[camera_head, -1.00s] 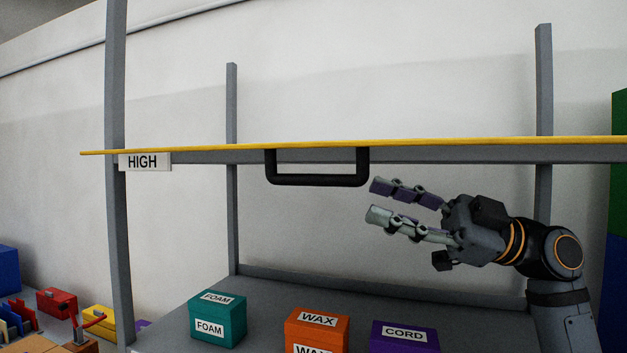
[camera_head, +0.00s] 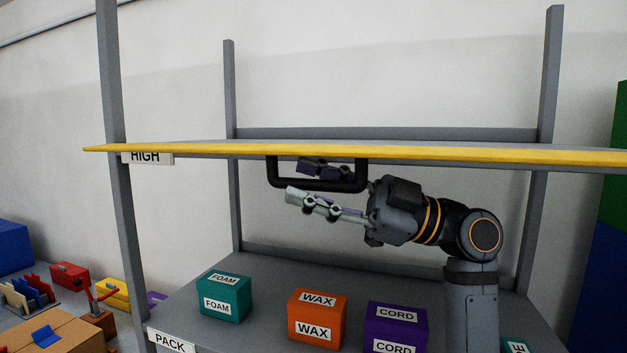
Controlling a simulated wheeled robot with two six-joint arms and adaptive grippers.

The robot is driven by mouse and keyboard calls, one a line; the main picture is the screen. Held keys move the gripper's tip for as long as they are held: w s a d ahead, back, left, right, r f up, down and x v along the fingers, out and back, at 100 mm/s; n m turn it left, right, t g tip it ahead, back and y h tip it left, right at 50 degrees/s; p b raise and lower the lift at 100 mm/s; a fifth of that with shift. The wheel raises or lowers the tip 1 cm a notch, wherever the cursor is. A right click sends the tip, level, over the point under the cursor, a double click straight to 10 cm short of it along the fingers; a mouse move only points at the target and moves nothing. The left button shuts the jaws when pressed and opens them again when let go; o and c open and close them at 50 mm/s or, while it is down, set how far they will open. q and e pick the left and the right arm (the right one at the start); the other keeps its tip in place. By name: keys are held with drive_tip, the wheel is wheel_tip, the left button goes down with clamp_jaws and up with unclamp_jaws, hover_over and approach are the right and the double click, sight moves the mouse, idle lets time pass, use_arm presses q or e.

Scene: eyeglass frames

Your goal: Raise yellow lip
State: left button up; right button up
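The yellow lip (camera_head: 450,155) runs along the front edge of the upper shelf. A black U-shaped handle (camera_head: 272,172) hangs below it, left of centre. My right gripper (camera_head: 297,180) comes in from the right, with its fingers pointing left at the handle. The upper purple finger shows through the handle's opening; the lower pale finger lies around and just below the bottom bar. The fingers are apart. I cannot tell whether they touch the handle. My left gripper is not in view.
A HIGH label (camera_head: 146,158) sits under the lip at left. On the lower shelf (camera_head: 255,335) stand a teal FOAM box (camera_head: 224,297), an orange WAX box (camera_head: 317,316) and a purple CORD box (camera_head: 397,325). Grey posts (camera_head: 118,200) frame the rack.

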clamp_jaws()
